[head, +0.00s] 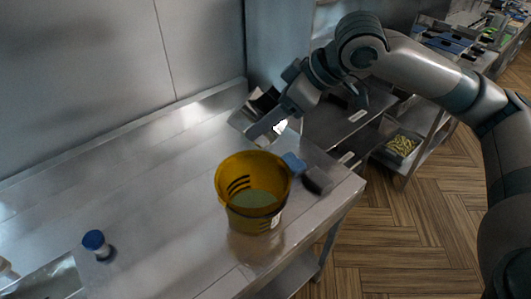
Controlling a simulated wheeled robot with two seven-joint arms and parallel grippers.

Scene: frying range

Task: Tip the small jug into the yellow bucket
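My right gripper (258,118) is behind the bucket, a little above the counter near the wall. A small bright white thing (281,127) shows beside its fingers and may be part of the small jug. The gripper hides most of that spot, so I cannot tell whether the fingers hold it.
A blue sponge (294,162) and a dark block (318,181) lie right of the bucket near the counter's edge. A blue-capped bottle (96,243) stands at the front left by a sunken basin (52,280). The counter's middle left is clear.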

